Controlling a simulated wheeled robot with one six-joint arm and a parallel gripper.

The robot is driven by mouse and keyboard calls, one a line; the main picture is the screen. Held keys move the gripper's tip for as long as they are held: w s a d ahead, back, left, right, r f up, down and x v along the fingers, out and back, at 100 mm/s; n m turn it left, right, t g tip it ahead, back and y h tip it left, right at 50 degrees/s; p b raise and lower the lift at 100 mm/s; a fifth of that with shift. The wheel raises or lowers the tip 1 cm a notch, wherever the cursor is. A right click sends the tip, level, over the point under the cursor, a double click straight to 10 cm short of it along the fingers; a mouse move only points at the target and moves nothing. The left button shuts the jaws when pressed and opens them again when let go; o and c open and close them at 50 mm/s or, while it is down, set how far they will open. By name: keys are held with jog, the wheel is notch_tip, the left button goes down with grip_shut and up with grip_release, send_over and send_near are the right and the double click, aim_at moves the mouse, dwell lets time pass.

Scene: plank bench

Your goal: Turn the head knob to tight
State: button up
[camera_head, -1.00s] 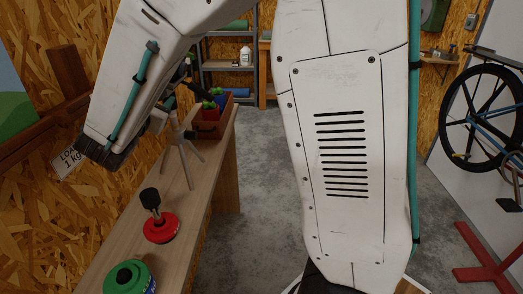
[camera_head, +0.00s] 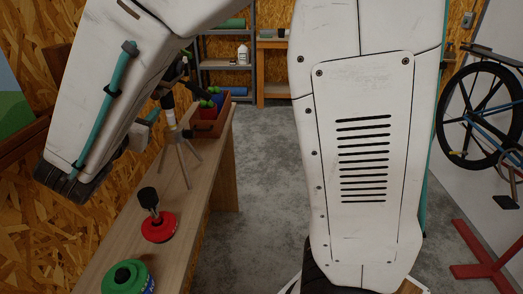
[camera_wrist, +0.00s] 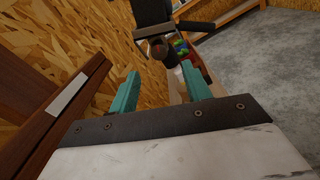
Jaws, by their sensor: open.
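A small tripod (camera_head: 183,150) with a dark head (camera_head: 168,98) stands on the plank bench, partly hidden behind my arm in the head view. In the wrist view the tripod head (camera_wrist: 150,14) is beyond my fingertips, with a dark handle (camera_wrist: 196,27) to the right. A round part (camera_wrist: 158,48) on its near side looks like the knob; its setting cannot be read. My gripper (camera_wrist: 161,84) is open and empty, its teal fingers apart below and short of the round part. I see no contact.
On the bench (camera_head: 128,238), a red disc base with a black knob (camera_head: 158,227) and a green round item (camera_head: 129,278) stand nearer. The wooden wall is close on the left; the floor right of the bench is clear.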

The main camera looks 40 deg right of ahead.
jog(key=w+d+m, duration=0.5)
jog(key=w+d, duration=0.1)
jog(key=s+a+n, duration=0.6)
jog(key=n, duration=0.5)
jog(key=s+d+m+g, duration=0.8)
jog(key=s+d+m, duration=0.2)
jog(key=d, duration=0.2)
jog(key=s+d+f+m+g+y, duration=0.1)
jog(key=s+f+m+g+y, duration=0.1)
jog(key=s+m, duration=0.3)
jog(key=s+d+f+m+g+y, duration=0.1)
jog(key=s+f+m+g+y, duration=0.1)
jog(key=s+m+y, duration=0.3)
jog(key=shift+s+f+m+g, duration=0.3)
jog(key=shift+s+f+m, duration=0.35)
jog(key=shift+s, duration=1.3)
jog(key=shift+r, duration=0.15)
